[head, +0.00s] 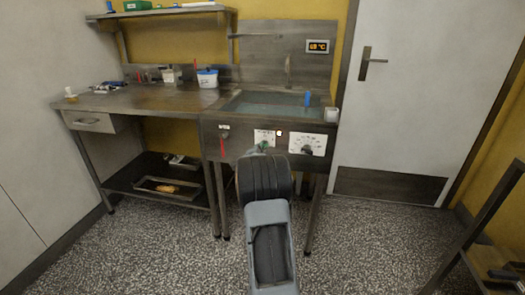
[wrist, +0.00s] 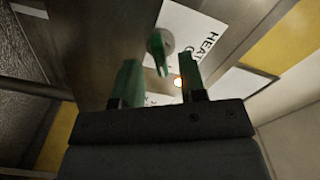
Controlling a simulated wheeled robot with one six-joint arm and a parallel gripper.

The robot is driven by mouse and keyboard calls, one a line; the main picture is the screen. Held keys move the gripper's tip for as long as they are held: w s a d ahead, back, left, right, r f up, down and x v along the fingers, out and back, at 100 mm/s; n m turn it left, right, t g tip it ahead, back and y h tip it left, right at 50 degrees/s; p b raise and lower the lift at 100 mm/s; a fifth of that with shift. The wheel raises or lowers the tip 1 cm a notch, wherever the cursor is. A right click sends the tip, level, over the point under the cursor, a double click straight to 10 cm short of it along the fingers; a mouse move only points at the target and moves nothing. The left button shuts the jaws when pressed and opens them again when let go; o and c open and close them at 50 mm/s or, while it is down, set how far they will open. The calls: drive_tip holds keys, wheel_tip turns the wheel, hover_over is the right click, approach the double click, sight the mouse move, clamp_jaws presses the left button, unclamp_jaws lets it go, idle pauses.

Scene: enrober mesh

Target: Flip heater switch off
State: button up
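The heater switch (wrist: 158,46) is a round, grey-green knob with a green lever on a white plate lettered "HEAT" (wrist: 190,28). An orange lamp (wrist: 178,81) glows beside it; the lamp also shows lit on the sink's front panel in the head view (head: 279,133). My gripper (wrist: 160,78) is open, with its two green-tinted fingers apart and nothing held. The switch lies ahead, between the fingers' lines in the wrist view; I cannot tell whether they touch it. In the head view my arm hides most of the gripper, close against the panel.
A dial plate (head: 307,144) is right of the lamp, and a red-handled valve (head: 222,140) is to the left. Above are the water-filled basin (head: 270,104), a blue item (head: 308,98), a white cup (head: 331,114) and a temperature display (head: 317,46). The speckled floor is clear.

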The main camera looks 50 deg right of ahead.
drive_tip(key=shift+x, duration=1.15)
drive_tip(key=shift+c, duration=0.4)
drive_tip(key=shift+r, duration=0.1)
clamp_jaws()
